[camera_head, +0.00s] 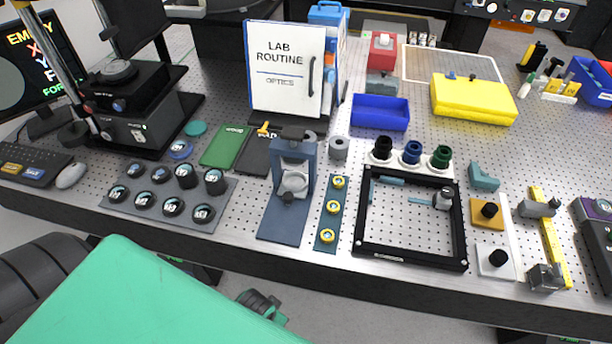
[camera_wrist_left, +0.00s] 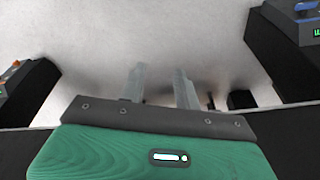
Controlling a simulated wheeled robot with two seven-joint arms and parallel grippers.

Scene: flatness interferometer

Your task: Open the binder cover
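The binder (camera_head: 287,68) stands upright at the back middle of the perforated bench in the head view. The cover looks closed. In the left wrist view my left gripper (camera_wrist_left: 159,77) shows two pale fingers with a clear gap between them and nothing in the gap. The binder is not visible in that view. My right gripper is not in view.
A blue bin (camera_head: 380,112) and a yellow case (camera_head: 473,98) stand right of the binder. A blue-grey stand (camera_head: 291,180) is in front of it. A green notebook (camera_head: 225,146) lies to the left. A black square frame (camera_head: 411,255) lies at the front.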

